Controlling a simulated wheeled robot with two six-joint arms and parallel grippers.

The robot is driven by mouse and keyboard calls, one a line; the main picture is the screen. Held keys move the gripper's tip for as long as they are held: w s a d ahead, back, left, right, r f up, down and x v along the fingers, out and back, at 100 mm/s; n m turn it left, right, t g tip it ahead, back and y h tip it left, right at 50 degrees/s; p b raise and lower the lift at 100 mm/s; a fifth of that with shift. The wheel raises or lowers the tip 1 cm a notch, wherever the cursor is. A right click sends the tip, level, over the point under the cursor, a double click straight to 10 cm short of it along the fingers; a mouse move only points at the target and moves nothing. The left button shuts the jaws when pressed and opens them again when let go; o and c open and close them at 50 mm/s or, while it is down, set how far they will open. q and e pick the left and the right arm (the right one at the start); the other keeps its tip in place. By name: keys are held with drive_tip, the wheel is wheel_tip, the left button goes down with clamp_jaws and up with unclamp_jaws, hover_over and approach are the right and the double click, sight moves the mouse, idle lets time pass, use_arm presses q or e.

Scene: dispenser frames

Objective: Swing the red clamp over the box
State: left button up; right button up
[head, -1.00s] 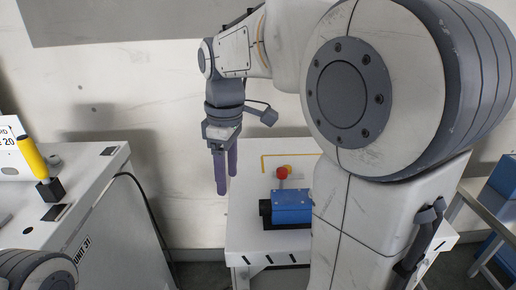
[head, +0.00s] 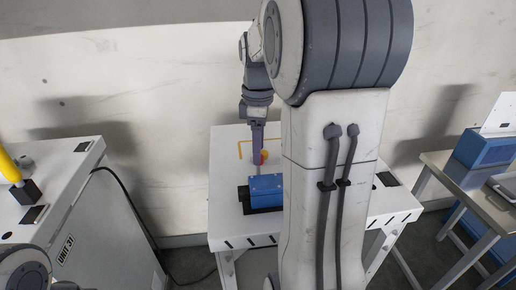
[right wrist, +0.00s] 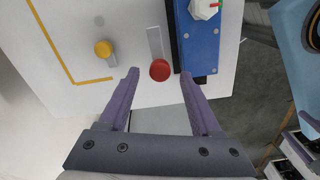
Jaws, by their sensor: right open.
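The red clamp is a round red knob (right wrist: 160,70) on a flat grey lever (right wrist: 154,43). In the right wrist view it lies beside the blue box (right wrist: 197,45), on its left, not over it. In the head view the blue box (head: 266,183) sits on a dark base, and the red knob (head: 264,158) shows partly behind my fingers. My right gripper (right wrist: 158,80) is open and points down, with the red knob between its fingertips in the picture; I cannot tell whether they touch it. It also shows in the head view (head: 258,164). My left gripper is out of view.
A yellow knob (right wrist: 103,48) on a grey bar stands near a yellow line on the white table (head: 228,220). A white unit with a yellow handle (head: 9,167) stands at left. A side table with a blue bin (head: 485,150) is at right.

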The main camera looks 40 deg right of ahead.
drive_tip(key=shift+f, duration=0.65)
clamp_jaws()
